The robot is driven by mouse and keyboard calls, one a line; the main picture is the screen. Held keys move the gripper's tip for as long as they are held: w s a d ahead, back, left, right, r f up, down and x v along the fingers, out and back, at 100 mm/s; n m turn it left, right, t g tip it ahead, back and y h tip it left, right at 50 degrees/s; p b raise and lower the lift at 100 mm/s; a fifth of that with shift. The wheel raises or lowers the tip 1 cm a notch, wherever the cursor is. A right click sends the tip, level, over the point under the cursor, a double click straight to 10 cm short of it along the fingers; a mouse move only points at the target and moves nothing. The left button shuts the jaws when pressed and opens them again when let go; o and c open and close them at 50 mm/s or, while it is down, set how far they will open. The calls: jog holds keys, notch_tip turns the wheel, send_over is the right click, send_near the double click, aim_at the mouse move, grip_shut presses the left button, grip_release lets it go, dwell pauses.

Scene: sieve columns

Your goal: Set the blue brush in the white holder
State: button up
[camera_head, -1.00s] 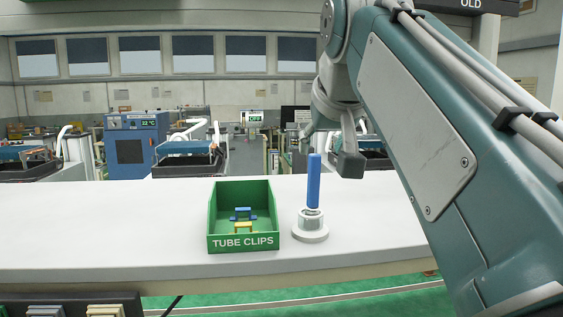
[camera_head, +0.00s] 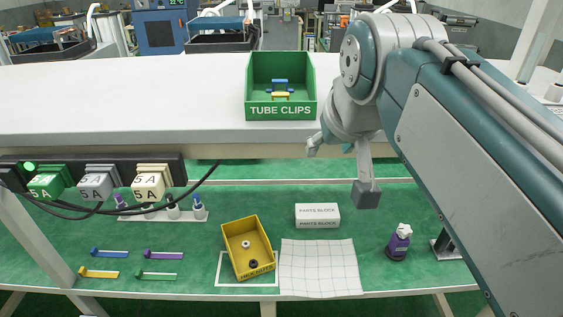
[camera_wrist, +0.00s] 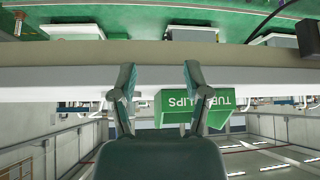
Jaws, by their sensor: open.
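My arm covers the bench just right of the green tube clips bin, where an upright blue rod stood in a white-based stand. A thin blue item (camera_head: 109,252) lies on the lower green shelf; I cannot tell if it is a brush. My gripper (camera_head: 340,168) hangs in front of the bench edge, above the lower shelf, fingers apart and empty. In the wrist view my gripper (camera_wrist: 160,75) also shows open with nothing between its fingers.
The green tube clips bin (camera_head: 281,113) stands on the white bench (camera_head: 120,100). Below are a yellow bin (camera_head: 241,262), a white parts block (camera_head: 317,216), a gridded sheet (camera_head: 318,268), a purple bottle (camera_head: 398,243), and loose purple, yellow and green items. Black cables (camera_head: 190,185) hang at left.

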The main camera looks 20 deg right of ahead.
jog(key=s+a+f, duration=0.2)
jog(key=s+f, duration=0.1)
jog(key=f, duration=0.6)
jog(key=s+a+f+n+g+y, duration=0.1)
jog(key=s+f, duration=0.3)
jog(key=f, duration=0.5)
jog(key=shift+s+a+g, duration=0.2)
jog(key=shift+a+g, duration=0.1)
jog(key=shift+a, duration=0.1)
